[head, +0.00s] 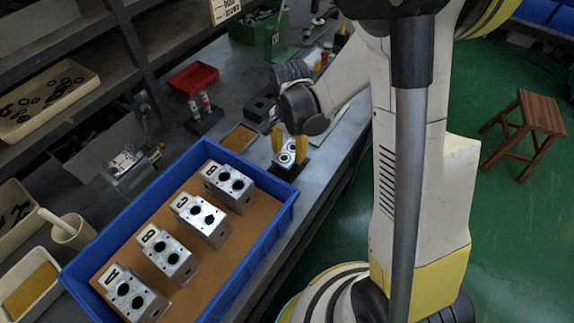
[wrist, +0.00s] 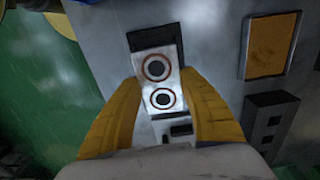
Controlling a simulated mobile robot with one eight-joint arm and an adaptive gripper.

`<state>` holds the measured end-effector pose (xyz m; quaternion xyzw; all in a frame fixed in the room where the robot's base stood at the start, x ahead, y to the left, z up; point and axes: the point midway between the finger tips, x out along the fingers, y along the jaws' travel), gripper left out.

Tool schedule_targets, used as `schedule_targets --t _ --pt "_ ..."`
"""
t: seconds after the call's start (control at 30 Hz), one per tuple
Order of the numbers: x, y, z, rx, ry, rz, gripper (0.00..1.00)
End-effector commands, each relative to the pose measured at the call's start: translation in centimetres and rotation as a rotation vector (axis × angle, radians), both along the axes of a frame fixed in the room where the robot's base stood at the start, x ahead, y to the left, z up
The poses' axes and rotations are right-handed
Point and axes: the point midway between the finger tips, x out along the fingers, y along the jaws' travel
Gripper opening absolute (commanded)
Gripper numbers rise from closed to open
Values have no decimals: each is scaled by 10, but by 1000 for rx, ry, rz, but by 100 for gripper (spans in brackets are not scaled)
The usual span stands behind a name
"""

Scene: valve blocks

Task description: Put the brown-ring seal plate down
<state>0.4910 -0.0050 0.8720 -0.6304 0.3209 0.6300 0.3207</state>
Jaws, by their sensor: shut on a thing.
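The brown-ring seal plate (wrist: 158,80) is a pale metal plate with two dark holes, each circled by a brown ring. It also shows in the head view (head: 286,158), beyond the blue crate's far right corner. My gripper (head: 289,146) has yellow fingers, one on each side of the plate, and is shut on it. The fingers also frame the plate in the wrist view (wrist: 160,108). A dark flat pad or holder (wrist: 150,38) shows past the plate's far end. I cannot tell whether the plate touches it or hangs just above.
A blue crate (head: 206,147) holds several lettered metal valve blocks (head: 200,220). An orange-lined tray (head: 240,137), a black slotted block (head: 260,107) and a red bin (head: 193,77) stand on the grey bench. The bench's right edge drops to the green floor.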

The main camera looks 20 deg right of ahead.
Motion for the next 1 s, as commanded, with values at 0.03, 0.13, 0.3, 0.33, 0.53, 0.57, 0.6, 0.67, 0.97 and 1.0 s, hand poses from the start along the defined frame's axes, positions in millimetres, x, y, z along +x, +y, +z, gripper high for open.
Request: schedule_targets --t 0.03,0.13,0.3,0.33,0.53,0.57,0.6,0.67,0.97,1.0 --pt "-2 3 -3 0 0 1 10" --pt "-3 6 -7 0 0 -1 10" --pt "-2 5 -33 0 0 -1 10" --pt "-2 5 -38 0 0 -1 10" --pt "-2 5 -43 0 0 -1 10" --pt "-3 5 -43 0 0 -1 10" --pt "-3 5 -43 0 0 -1 10" --pt "-3 5 -44 0 0 -1 10" --pt "-2 5 -46 0 0 -1 69" --pt "-2 5 -46 0 0 -1 69"
